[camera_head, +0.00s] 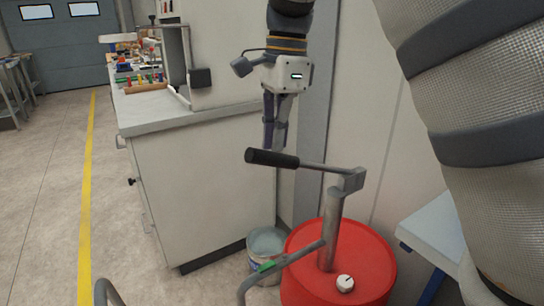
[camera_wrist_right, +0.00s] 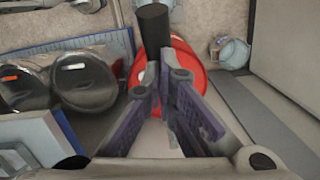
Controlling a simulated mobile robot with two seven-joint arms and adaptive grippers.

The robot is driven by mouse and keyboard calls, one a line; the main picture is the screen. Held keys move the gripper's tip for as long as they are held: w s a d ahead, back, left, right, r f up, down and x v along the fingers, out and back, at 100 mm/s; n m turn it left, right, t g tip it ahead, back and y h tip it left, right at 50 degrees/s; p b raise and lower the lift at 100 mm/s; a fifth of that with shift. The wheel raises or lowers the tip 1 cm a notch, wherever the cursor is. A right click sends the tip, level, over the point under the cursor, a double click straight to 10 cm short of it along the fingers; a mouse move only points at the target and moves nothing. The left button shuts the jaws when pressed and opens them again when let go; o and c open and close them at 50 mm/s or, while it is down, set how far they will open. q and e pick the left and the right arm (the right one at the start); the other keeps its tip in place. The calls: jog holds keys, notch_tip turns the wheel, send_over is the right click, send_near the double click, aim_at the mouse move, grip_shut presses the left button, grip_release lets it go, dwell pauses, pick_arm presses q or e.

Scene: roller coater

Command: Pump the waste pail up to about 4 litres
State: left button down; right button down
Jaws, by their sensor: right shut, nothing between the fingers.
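The hand pump (camera_head: 333,230) stands on a red drum (camera_head: 372,262), its crank ending in a black handle grip (camera_head: 272,158). The waste pail (camera_head: 265,242), a pale bucket, stands on the floor left of the drum. Its fill level cannot be read. My right gripper (camera_head: 276,148) points down just above and behind the black grip, shut and empty. In the right wrist view its purple-padded fingers (camera_wrist_right: 168,76) converge near the grip (camera_wrist_right: 153,28); contact cannot be told. The pail (camera_wrist_right: 234,52) shows there beside the drum (camera_wrist_right: 190,45). My left gripper is out of view.
A white cabinet (camera_head: 205,190) with a cluttered worktop stands left of the pail. A grey tube (camera_head: 295,256) runs from the pump past the pail, with a green piece on it. A blue-white bench (camera_head: 435,232) is at right.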

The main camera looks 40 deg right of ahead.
aim_at(291, 157)
jog(key=shift+f, duration=0.35)
jog(key=shift+f, duration=2.2)
jog(key=shift+s+d+r, duration=0.2)
jog(key=shift+d+r, duration=0.1)
jog(key=shift+d, duration=0.45)
jog(key=shift+s+d+r, duration=0.2)
jog(key=shift+d+r, duration=0.05)
jog(key=shift+d, duration=0.5)
